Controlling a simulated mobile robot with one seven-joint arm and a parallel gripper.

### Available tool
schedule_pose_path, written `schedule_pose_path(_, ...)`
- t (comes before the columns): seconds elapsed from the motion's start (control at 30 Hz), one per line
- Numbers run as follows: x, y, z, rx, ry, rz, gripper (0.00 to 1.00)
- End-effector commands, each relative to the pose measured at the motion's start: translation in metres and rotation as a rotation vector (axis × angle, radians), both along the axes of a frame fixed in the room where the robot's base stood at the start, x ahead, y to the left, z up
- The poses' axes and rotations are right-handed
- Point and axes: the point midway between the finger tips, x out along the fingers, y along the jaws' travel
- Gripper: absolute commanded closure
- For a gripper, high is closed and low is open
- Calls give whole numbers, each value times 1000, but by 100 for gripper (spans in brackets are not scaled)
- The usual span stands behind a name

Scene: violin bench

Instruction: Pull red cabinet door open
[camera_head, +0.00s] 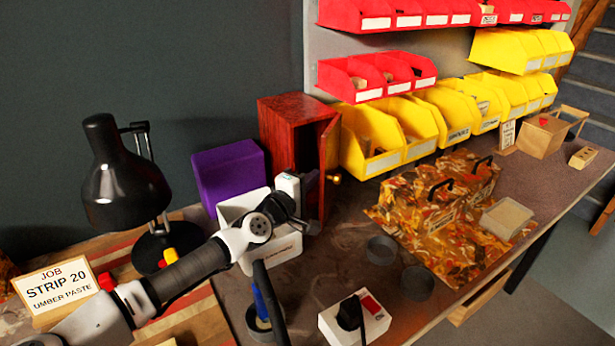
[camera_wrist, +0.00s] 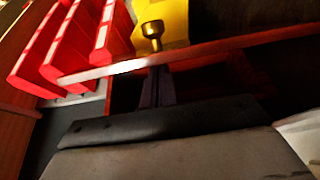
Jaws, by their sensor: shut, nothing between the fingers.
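The red cabinet (camera_head: 283,125) stands on the bench against the wall. Its red door (camera_head: 329,165) is swung partly open, with a dark gap between door and cabinet body. The brass knob (camera_head: 334,178) is on the door's outer face. My gripper (camera_head: 312,181) is at the opening, on the inner side of the door. In the wrist view the door's edge (camera_wrist: 225,47) crosses the picture, with the knob (camera_wrist: 152,30) beyond it. My dark fingers (camera_wrist: 158,85) are together and empty, close to that edge. I cannot tell whether they touch the door.
A white bin (camera_head: 262,240) and a purple box (camera_head: 228,172) stand left of the cabinet, close to my arm. A black lamp (camera_head: 120,180) is further left. Yellow bins (camera_head: 372,150) are just right of the door. Dark round cups (camera_head: 383,250) stand in front on the bench.

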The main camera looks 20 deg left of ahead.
Motion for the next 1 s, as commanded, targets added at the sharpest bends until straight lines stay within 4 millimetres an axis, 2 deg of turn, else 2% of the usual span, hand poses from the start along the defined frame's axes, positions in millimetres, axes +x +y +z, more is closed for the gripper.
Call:
schedule_pose_path(0.57,-2,-12,1,2,0,-2,100)
schedule_pose_path(0.77,-2,-25,0,4,0,-4,100)
schedule_pose_path(1.0,-1,-50,0,4,1,-5,100)
